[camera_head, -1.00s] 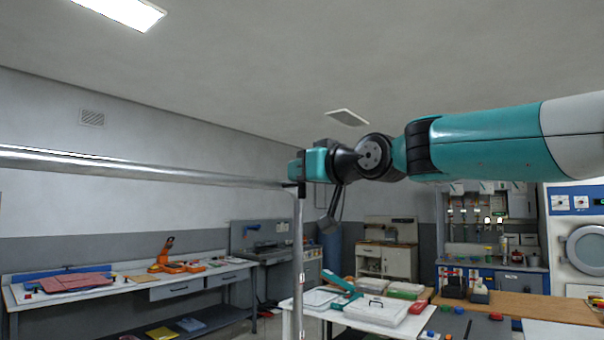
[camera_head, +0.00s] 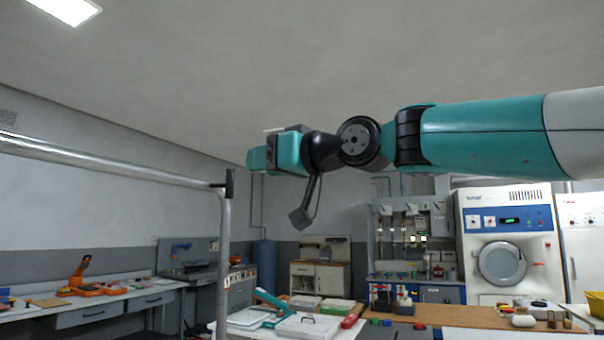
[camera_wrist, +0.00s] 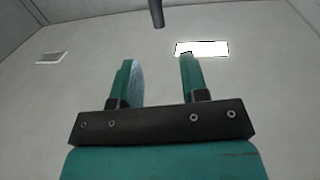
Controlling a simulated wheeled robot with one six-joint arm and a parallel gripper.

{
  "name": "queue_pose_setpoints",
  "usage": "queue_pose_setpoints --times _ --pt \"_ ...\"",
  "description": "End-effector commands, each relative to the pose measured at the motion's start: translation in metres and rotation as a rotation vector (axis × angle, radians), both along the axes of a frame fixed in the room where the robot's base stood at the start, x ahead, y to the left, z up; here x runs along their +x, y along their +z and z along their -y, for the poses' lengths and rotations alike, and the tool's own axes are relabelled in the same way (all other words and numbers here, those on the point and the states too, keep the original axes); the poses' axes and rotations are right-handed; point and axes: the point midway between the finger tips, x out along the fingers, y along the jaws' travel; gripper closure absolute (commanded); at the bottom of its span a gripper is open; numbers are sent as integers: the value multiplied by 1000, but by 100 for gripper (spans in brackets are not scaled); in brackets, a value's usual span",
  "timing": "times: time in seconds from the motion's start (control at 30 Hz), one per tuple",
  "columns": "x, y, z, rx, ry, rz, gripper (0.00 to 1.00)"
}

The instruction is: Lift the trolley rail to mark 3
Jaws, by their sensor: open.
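The silver trolley rail (camera_head: 110,164) runs in from the left edge of the head view and ends in a black cap (camera_head: 229,183) at the top of a silver upright post (camera_head: 222,262). No numbered marks are readable on it. My gripper (camera_wrist: 157,62) is open in the wrist view, with nothing between its teal fingers. In the head view my gripper (camera_head: 258,158) is up and to the right of the rail's end, apart from it in the picture. A dark bar (camera_wrist: 157,12) shows beyond the fingers in the wrist view; I cannot tell if it belongs to the trolley.
A workbench (camera_head: 93,315) with an orange tool stands at the left. A white table (camera_head: 250,331) with trays (camera_head: 307,326) and a wooden counter (camera_head: 470,318) are low in front. A washing machine (camera_head: 502,240) stands at the right. The space around my arm near the ceiling looks clear.

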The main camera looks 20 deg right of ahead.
Motion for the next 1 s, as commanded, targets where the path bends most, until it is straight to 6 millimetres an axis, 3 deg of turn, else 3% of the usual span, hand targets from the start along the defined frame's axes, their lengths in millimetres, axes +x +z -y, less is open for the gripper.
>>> queue_pose_setpoints --times 0.2,0.4,1.0 --pt "-44 -3 28 -2 -8 3 59" --pt "-63 0 39 2 -5 1 59" --pt "-68 1 41 1 -1 1 59"
